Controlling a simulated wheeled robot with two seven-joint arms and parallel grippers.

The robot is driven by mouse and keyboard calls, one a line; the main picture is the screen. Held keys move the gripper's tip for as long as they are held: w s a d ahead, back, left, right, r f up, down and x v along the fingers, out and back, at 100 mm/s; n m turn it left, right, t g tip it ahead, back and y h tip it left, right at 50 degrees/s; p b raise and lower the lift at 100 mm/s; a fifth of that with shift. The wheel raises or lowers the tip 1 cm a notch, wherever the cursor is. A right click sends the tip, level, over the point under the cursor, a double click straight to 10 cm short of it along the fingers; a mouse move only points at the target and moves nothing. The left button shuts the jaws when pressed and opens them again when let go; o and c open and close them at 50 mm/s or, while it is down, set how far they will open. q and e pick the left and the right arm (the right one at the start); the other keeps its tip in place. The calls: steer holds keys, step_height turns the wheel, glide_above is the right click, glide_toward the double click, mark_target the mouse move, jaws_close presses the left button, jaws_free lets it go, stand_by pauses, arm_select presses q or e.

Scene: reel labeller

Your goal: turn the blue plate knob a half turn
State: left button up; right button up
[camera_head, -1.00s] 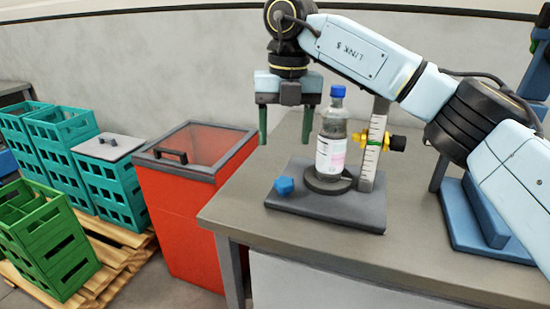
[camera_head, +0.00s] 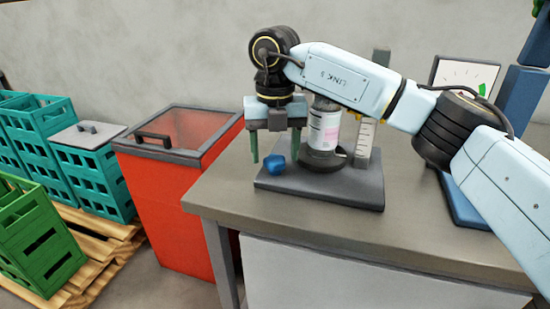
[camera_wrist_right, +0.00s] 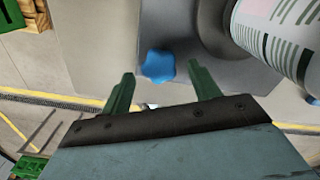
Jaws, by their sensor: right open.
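The blue plate knob (camera_head: 275,165) sits at the front left corner of the grey base plate (camera_head: 330,190) on the table. My right gripper (camera_head: 274,159) is open, fingers pointing down, over the plate's left end at the knob. In the right wrist view the star-shaped knob (camera_wrist_right: 158,66) lies just beyond the tips of the two green fingers (camera_wrist_right: 165,80), between their lines and nearer the left one. I see no contact. The labelled bottle (camera_head: 323,130) stands on the plate; its top is hidden behind my arm. My left gripper is not in view.
A scale post (camera_head: 364,140) stands on the plate right of the bottle. A red bin (camera_head: 165,200) stands left of the table (camera_head: 420,235). Green and teal crates (camera_head: 40,235) sit on a pallet further left. A dial gauge (camera_head: 465,77) is behind my arm.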

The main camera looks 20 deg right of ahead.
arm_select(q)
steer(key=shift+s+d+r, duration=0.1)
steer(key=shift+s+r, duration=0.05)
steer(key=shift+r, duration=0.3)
arm_select(e)
steer(key=shift+f, duration=0.55)
steer(key=c, duration=1)
steer(key=shift+o, duration=0.2)
